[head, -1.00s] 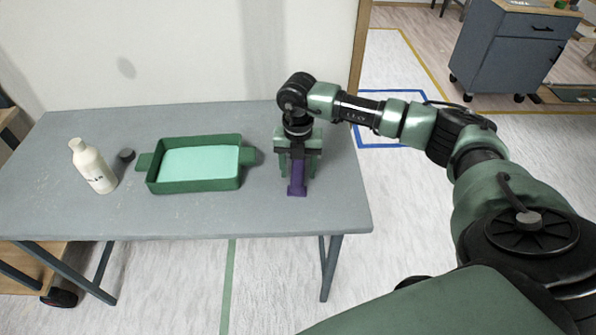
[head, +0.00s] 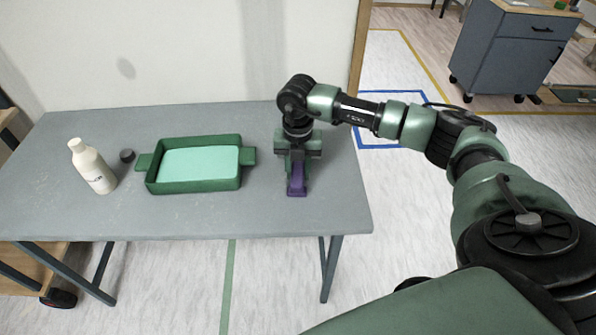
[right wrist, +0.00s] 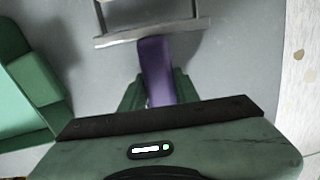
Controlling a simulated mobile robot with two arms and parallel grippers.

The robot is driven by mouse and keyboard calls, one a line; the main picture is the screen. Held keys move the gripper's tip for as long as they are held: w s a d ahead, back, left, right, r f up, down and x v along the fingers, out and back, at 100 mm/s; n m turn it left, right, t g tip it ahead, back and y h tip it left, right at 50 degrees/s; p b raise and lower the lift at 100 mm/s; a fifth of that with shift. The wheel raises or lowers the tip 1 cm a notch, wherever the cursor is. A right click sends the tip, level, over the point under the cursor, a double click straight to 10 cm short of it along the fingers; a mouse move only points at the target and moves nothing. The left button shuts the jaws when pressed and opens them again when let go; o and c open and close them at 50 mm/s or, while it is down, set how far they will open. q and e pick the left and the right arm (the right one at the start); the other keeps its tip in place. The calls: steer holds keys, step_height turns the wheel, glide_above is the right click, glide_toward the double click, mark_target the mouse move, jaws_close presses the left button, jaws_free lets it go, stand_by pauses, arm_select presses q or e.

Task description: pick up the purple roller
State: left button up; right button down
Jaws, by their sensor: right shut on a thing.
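The purple roller (head: 297,190) is on the right part of the grey table, partly hidden under my right gripper (head: 297,172). In the right wrist view its purple handle (right wrist: 155,65) runs between the two green fingers of my right gripper (right wrist: 157,92). The fingers are shut on the handle. A grey metal frame (right wrist: 150,33) shows at the handle's far end. I cannot tell any clear gap between the roller and the table. My left gripper is not in view.
A green tray (head: 243,178) with a light-green inside stands left of the roller on the table (head: 200,220). A white bottle (head: 92,168) and a small dark cap (head: 127,156) are further left. Bare tabletop separates tray and roller. A wall rises behind.

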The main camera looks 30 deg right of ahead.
mark_target(298, 168)
steer(key=shift+r, duration=0.1)
steer(key=shift+r, duration=0.45)
step_height(298, 168, up, 20)
steer(key=shift+f+b, duration=0.25)
steer(key=shift+b, duration=0.1)
